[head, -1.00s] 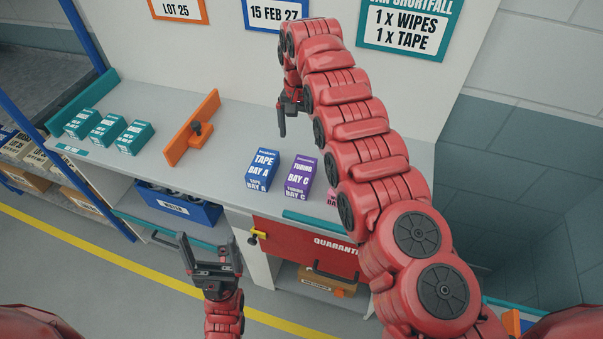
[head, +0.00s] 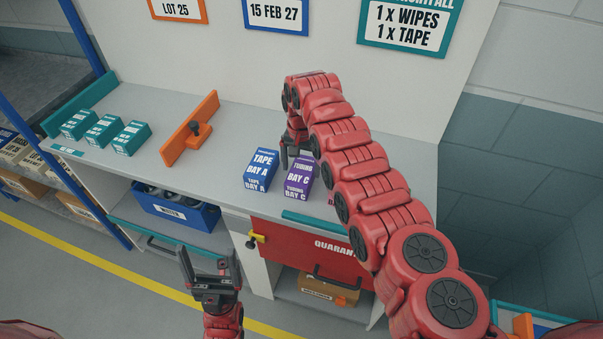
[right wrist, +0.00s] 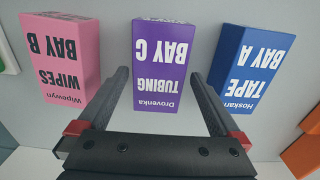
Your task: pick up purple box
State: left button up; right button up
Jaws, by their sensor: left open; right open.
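The purple box (head: 299,179), labelled Tubing Bay C, stands on the grey counter (head: 222,168). My right gripper (head: 293,156) is just above and behind it, partly in front of its top in the head view. In the right wrist view the purple box (right wrist: 159,62) lies ahead, centred between the open fingers of my right gripper (right wrist: 162,85); nothing is held. My left gripper (head: 208,263) is open and empty, low in front of the counter and away from the boxes.
A blue tape box (head: 261,170) stands close on the left of the purple box. A pink wipes box (right wrist: 62,58) is on its other side, mostly hidden by my arm in the head view. An orange divider (head: 188,130) and teal boxes (head: 104,130) are further left.

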jog(key=shift+s+f+b, duration=0.15)
jog(key=shift+f+b, duration=0.2)
jog(key=shift+f, duration=0.85)
jog(key=shift+c, duration=0.3)
jog(key=c, duration=1.3)
jog(key=shift+c, duration=0.2)
jog(key=shift+r, duration=0.15)
